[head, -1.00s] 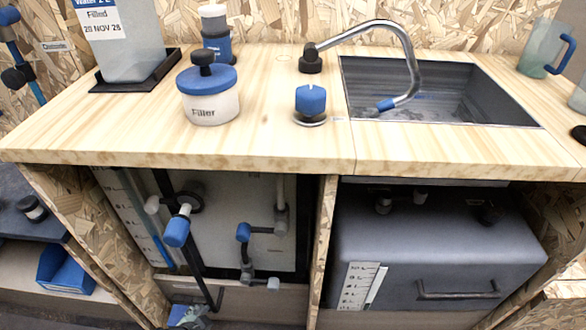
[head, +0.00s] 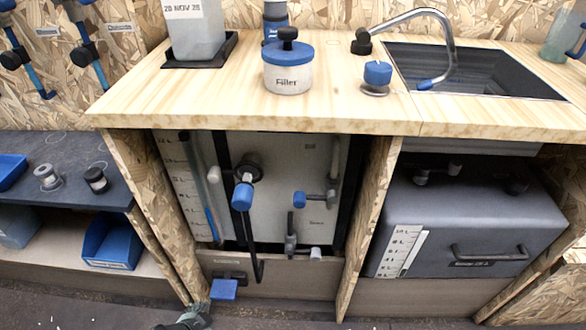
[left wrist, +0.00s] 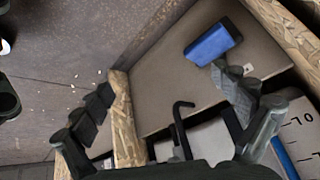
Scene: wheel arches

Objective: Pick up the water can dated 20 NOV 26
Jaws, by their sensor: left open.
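A tall translucent water can (head: 196,35) stands upright on a black tray (head: 228,52) at the back left of the wooden counter. Its top is cut off by the frame. The white label on it (head: 183,8) shows a NOV date; its small digits are too blurred to read surely. My left gripper (head: 195,316) is at the bottom edge of the head view, low in front of the cabinet and far below the can. In the left wrist view my left gripper (left wrist: 170,98) has its fingers spread and empty. My right gripper is not in view.
A filler jar (head: 288,78), a blue knob (head: 377,74) and a sink with a curved tap (head: 455,50) are on the counter. A white tank (head: 270,180) with pipes and a grey tank (head: 470,215) sit beneath. A blue block (head: 224,289) is near my gripper. Counter front is clear.

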